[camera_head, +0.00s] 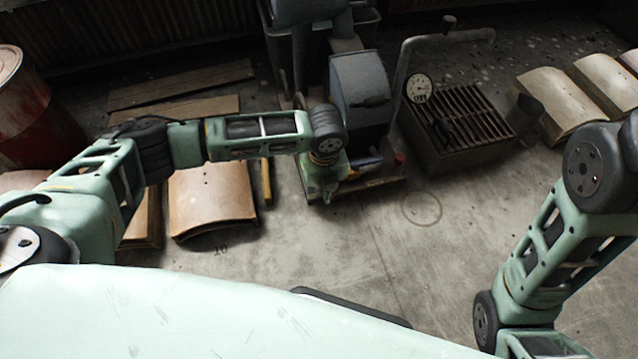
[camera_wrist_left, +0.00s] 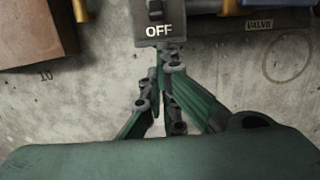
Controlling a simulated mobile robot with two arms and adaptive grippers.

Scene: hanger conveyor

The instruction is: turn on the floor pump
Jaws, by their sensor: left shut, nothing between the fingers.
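The floor pump stands on the floor ahead of me, with a blue-grey rounded housing (camera_head: 360,90), a bent pipe (camera_head: 432,40) and a round gauge (camera_head: 419,88). In the left wrist view its dark switch box (camera_wrist_left: 150,33) shows a small toggle (camera_wrist_left: 155,10) above the word OFF. My left gripper (camera_wrist_left: 169,60) is shut and empty, with its fingertips just below the OFF label; whether they touch the box I cannot tell. In the head view the left gripper (camera_head: 325,188) is low in front of the pump, its tips unclear. My right arm is at the right; its gripper is out of view.
Curved tan panels (camera_head: 212,195) lie on the floor at left, and more (camera_head: 560,100) at right. A red drum (camera_head: 30,115) is at far left. A VALVE plate (camera_wrist_left: 262,25) is right of the switch box. The front floor is clear.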

